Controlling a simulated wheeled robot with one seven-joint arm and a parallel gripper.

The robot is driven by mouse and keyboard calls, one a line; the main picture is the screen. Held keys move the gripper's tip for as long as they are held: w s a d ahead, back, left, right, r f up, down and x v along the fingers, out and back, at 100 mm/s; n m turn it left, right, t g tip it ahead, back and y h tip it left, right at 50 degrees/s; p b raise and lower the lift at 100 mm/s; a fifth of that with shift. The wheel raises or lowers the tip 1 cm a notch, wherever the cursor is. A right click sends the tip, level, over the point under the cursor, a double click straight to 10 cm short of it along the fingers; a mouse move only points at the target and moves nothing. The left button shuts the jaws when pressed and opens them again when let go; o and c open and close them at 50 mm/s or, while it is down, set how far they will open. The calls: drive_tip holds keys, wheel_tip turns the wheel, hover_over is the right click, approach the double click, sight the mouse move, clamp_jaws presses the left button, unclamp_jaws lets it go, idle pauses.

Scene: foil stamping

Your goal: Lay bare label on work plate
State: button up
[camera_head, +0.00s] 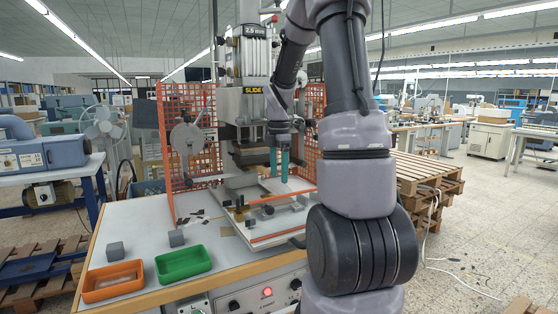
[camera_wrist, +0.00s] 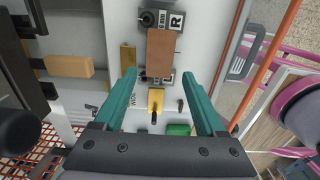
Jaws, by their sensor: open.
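My gripper (camera_head: 280,178) points down over the press bed in the head view, its teal fingers below the wrist. In the wrist view my gripper (camera_wrist: 180,62) is open, with a wide gap between the fingertips. A flat brown rectangle (camera_wrist: 162,50), which looks like the bare label, shows beyond and between the fingertips, apart from both. It appears to lie on the pale work plate (camera_wrist: 205,22), between two black clamp-like fittings. I cannot tell its exact seating. The work plate (camera_head: 285,217) also shows in the head view under the press, where the label cannot be made out.
An orange tray (camera_head: 93,295) and a green tray (camera_head: 183,276) stand at the bench's front left, with small grey blocks behind. Orange mesh guards (camera_head: 180,110) flank the press. The press column (camera_head: 250,60) rises close behind my gripper. A yellow fitting (camera_wrist: 155,97) is near the fingers.

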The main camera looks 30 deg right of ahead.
drive_tip(key=s+a+r+m+t, duration=0.2)
drive_tip(key=s+a+r+m, duration=0.25)
drive_tip(key=r, duration=0.25)
drive_tip(key=s+a+r+m+t, duration=0.1)
drive_tip(key=s+a+r+m, duration=0.25)
drive_tip(key=r+m, duration=0.25)
drive_tip(key=s+a+r+m+t+y, duration=0.2)
drive_tip(key=s+a+r+m+t, duration=0.1)
drive_tip(key=s+m, duration=0.8)
drive_tip(key=shift+s+a+r+m+t, duration=0.15)
drive_tip(key=shift+s+a+m+t, duration=0.15)
drive_tip(key=shift+a+m+t, duration=0.6)
